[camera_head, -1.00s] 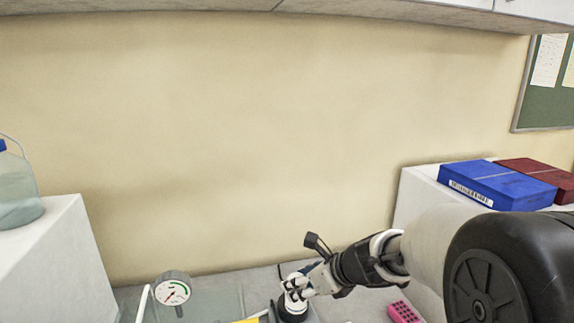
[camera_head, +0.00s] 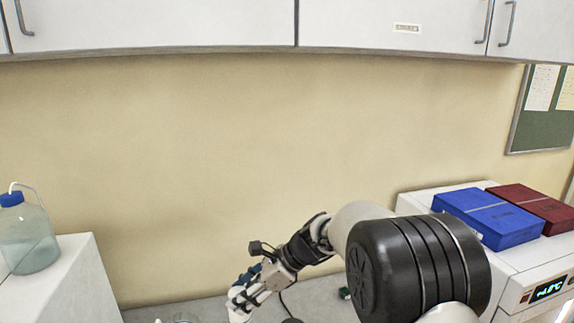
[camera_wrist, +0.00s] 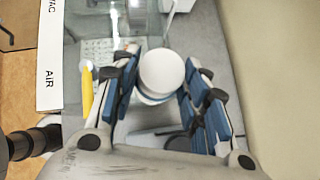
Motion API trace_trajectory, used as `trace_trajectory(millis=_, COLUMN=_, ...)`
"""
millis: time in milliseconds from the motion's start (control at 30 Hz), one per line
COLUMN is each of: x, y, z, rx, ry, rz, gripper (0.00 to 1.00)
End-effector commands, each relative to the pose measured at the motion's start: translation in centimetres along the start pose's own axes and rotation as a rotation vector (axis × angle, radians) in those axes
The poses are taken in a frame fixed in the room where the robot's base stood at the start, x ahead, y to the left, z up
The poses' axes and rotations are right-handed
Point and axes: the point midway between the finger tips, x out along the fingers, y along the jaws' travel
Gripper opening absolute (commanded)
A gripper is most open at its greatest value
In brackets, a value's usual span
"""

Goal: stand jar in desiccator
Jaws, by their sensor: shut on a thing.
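The jar, with a round white lid (camera_wrist: 161,72), stands between the blue-padded fingers of my gripper (camera_wrist: 158,90) in the wrist view. My gripper is shut on it; the jar's lower part is largely hidden under the lid. In the head view my gripper (camera_head: 243,300) is low, near the bottom edge, and the jar cannot be made out clearly. A clear-walled box, seemingly the desiccator (camera_wrist: 115,18), lies at the upper left of the wrist view, with a perforated pale plate (camera_wrist: 93,50) inside. The jar is close to its right side.
A white strip marked AIR and VAC (camera_wrist: 49,50) and a yellow item (camera_wrist: 87,92) lie left of my gripper. A blue-capped bottle (camera_head: 28,240) stands at left. Blue (camera_head: 487,217) and red (camera_head: 535,205) boxes sit on a white instrument at right. Cabinets (camera_head: 150,25) hang above.

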Motion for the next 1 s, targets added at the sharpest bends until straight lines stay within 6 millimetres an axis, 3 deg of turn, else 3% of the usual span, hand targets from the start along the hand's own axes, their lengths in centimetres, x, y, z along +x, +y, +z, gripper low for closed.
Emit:
trace_trajectory(millis=200, x=0.1, y=0.7, z=1.8, rx=-0.068, ry=-0.001, rz=0.069, gripper=0.11)
trace_trajectory(millis=467, x=0.4, y=0.5, z=1.0, rx=-0.056, ry=-0.001, rz=0.054, gripper=0.11)
trace_trajectory(millis=667, x=0.2, y=-0.7, z=-3.4, rx=0.099, ry=0.0, rz=-0.103, gripper=0.11)
trace_trajectory(millis=1000, x=-1.9, y=-1.1, z=-15.1, rx=0.464, ry=0.0, rz=-0.465, gripper=0.11)
